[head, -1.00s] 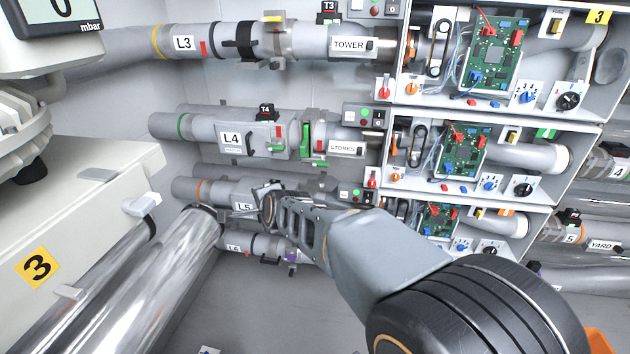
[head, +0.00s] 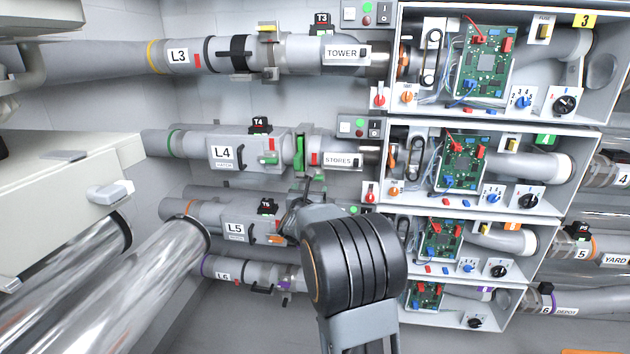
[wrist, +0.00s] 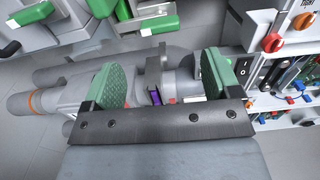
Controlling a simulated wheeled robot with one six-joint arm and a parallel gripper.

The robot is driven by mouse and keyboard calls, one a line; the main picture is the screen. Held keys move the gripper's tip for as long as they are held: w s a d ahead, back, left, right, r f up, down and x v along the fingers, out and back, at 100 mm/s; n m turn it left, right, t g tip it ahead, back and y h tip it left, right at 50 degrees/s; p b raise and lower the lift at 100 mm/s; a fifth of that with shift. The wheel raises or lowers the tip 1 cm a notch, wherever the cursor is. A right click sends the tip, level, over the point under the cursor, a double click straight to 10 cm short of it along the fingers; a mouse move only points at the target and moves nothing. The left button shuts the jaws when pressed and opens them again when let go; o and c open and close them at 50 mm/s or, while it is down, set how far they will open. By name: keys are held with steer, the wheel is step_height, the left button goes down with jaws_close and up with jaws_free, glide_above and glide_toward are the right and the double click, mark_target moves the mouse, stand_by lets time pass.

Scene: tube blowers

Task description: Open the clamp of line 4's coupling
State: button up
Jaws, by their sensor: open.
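Line 4's grey pipe (head: 158,143), marked L4 with a green ring, runs across the middle of the head view. Its coupling has a narrow green clamp band (head: 299,152) between the L4 box (head: 228,150) and the STORES section (head: 340,160). A green clamp lever shows at the top of the wrist view (wrist: 150,22). My gripper (head: 303,188) is just below this coupling, in front of line 5. In the wrist view my gripper (wrist: 163,80) is open and empty, with green pads apart. The lever lies beyond the fingertips. My wrist partly hides line 5's coupling.
Line 3 (head: 220,53) runs above, line 5 (head: 205,222) and line 6 (head: 235,270) below. Blower cabinets with circuit boards (head: 462,160) stand at the right. Large shiny pipes (head: 150,270) and a pale casing (head: 60,200) fill the left. Open floor lies below.

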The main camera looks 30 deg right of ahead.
steer(key=p+x, duration=0.1)
steer(key=x, duration=0.8)
steer(key=shift+a, duration=0.1)
steer(key=c, duration=1.3)
steer(key=shift+s, duration=0.1)
